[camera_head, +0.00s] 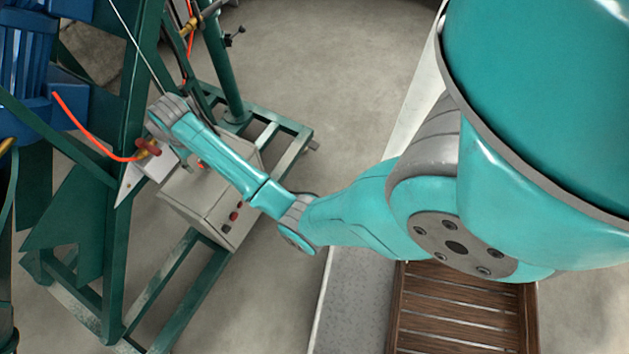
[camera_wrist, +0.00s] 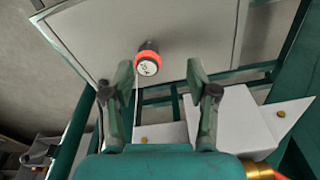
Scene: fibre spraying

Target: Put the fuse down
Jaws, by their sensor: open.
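My gripper (camera_wrist: 160,68) is open in the wrist view, with its two dark green fingers apart and nothing held between them. A round red and black knob-like part with a pale marked face (camera_wrist: 148,62) shows just beyond the fingertips, between them and nearer the left one. It stands against the light grey panel of a box (camera_wrist: 90,42). I cannot tell whether this part is the fuse. In the head view the grey control box (camera_head: 215,205) stands below the end of my arm, and my gripper cannot be made out clearly there. No other fuse can be made out.
A green steel frame (camera_head: 115,190) surrounds the box. An orange-red hose (camera_head: 85,130) runs to a brass fitting near my wrist. White angled plates (camera_wrist: 245,120) lie right of the fingers. A slatted wooden pallet (camera_head: 465,315) is at bottom right; open concrete floor (camera_head: 320,80) lies behind.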

